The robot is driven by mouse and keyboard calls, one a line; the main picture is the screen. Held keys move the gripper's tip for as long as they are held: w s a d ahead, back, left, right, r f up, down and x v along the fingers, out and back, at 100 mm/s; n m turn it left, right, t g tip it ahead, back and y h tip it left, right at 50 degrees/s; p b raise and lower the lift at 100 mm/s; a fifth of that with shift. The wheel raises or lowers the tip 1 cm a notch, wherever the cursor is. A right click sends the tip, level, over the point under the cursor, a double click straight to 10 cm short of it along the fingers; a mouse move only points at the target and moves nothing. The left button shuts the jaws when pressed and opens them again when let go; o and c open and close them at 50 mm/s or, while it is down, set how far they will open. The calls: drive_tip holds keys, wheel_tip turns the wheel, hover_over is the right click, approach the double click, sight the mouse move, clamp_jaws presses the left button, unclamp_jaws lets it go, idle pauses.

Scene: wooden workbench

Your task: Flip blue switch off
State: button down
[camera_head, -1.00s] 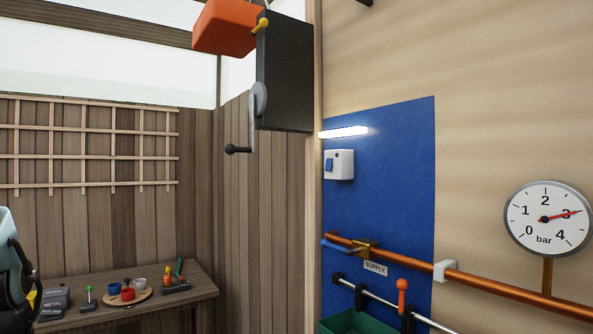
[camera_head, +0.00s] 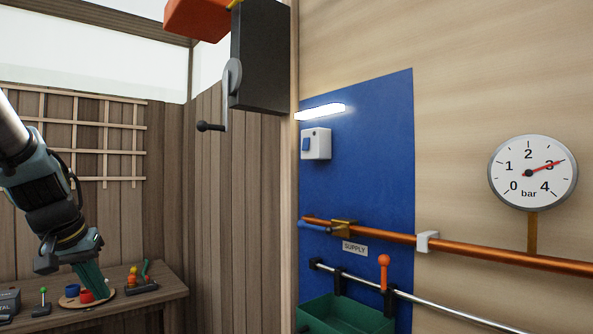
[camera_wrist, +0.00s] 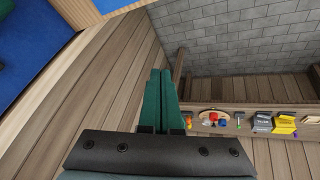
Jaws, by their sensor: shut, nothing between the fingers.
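The blue switch (camera_head: 306,144) is a small blue rocker on a white box (camera_head: 320,144). The box is fixed to the blue wall panel (camera_head: 365,190), below a lit strip lamp. The rocker's exact tilt is too small to tell. My gripper (camera_head: 93,281) is at the lower left in the head view, well to the left of the switch and apart from it. Its green fingers are together and empty, and they also show in the wrist view (camera_wrist: 164,100). The switch is not visible in the wrist view.
A copper pipe (camera_head: 470,251) with a blue-handled valve runs below the switch, above a green bin (camera_head: 345,314). A black box with a crank (camera_head: 262,60) hangs left of the panel. A workbench (camera_head: 165,290) with small items stands lower left.

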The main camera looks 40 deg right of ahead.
sight(306, 150)
drive_tip(key=w+d+r+m+h+b, duration=0.1)
drive_tip(key=d+r+m+h+b, duration=0.1)
drive_tip(key=d+r, duration=0.45)
drive_tip(key=d+r+m+h+b, duration=0.2)
drive_tip(key=d+r+h+b, duration=0.1)
drive_tip(key=d, duration=0.6)
drive_tip(key=s+d+r+m+g+h+b, duration=0.2)
drive_tip(key=s+d+r+m+h, duration=0.1)
drive_tip(key=r, duration=0.7)
drive_tip(key=s+d+r+m+g+h+b, duration=0.2)
drive_tip(key=s+d+r+m, duration=0.4)
drive_tip(key=r, duration=0.5)
drive_tip(key=s+d+h, duration=0.1)
drive_tip(key=s+d, duration=0.1)
drive_tip(key=shift+s+d+h+b, duration=0.15)
drive_tip(key=shift+d+h+b, duration=0.15)
drive_tip(key=shift+d+b, duration=0.1)
drive_tip(key=d+p, duration=0.2)
drive_tip(key=d, duration=0.2)
drive_tip(key=d+f+p, duration=0.1)
drive_tip(key=d+p, duration=0.1)
drive_tip(key=d, duration=0.2)
drive_tip(key=d+f+p, duration=0.1)
drive_tip(key=d+p, duration=0.2)
drive_tip(key=d, duration=0.2)
drive_tip(key=shift+s, duration=0.35)
drive_tip(key=shift+d+f, duration=0.25)
drive_tip(key=shift+d, duration=0.1)
drive_tip(key=shift+f, duration=0.15)
